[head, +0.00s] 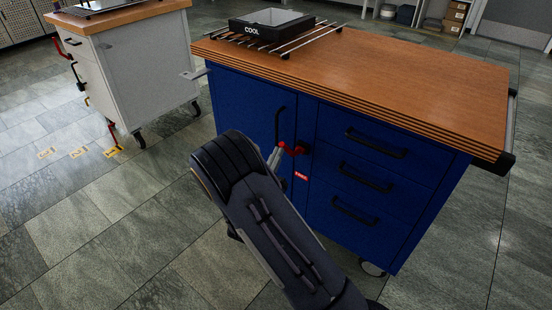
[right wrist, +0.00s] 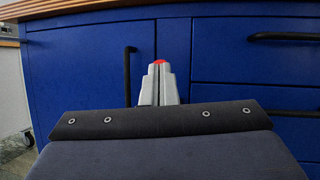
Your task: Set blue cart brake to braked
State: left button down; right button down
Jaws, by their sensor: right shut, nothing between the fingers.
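The blue cart (head: 340,185) stands in the middle of the head view, with a wooden top, a door and drawers. Its red brake lever (head: 291,150) is on the front, between the door and the drawers, above a small red label (head: 301,176). My right gripper (head: 277,155) is shut and empty, its tips right at the lever; I cannot tell whether they touch. In the right wrist view the shut fingers (right wrist: 160,85) point at the blue front, and only a bit of red lever (right wrist: 160,61) shows above the tips. My left gripper is out of view.
A black tray (head: 270,25) marked COOL sits on a metal rack (head: 262,40) on the cart top. A black door handle (head: 279,124) is left of the lever. A white cart (head: 140,75) stands to the left, with clear tiled floor between.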

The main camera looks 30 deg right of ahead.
notch_tip(320, 180, up, 6)
jog(key=r+m+g+y+p, duration=0.1)
jog(key=g+y+p, duration=0.3)
jog(key=p, duration=0.9)
send_over(289, 149)
jog(key=a, duration=0.1)
jog(key=shift+s+a+f, duration=0.1)
jog(key=shift+s+f, duration=0.15)
jog(key=shift+w+d+r+m+y+p, duration=0.1)
jog(key=shift+w+d+m+y+p, duration=0.25)
jog(key=shift+d+p, duration=0.3)
jog(key=shift+w+d+r+p, duration=0.15)
jog(key=shift+d+p, duration=0.15)
jog(key=shift+d, duration=0.25)
jog(key=shift+d+r, duration=0.1)
jog(key=shift+w+r, duration=0.1)
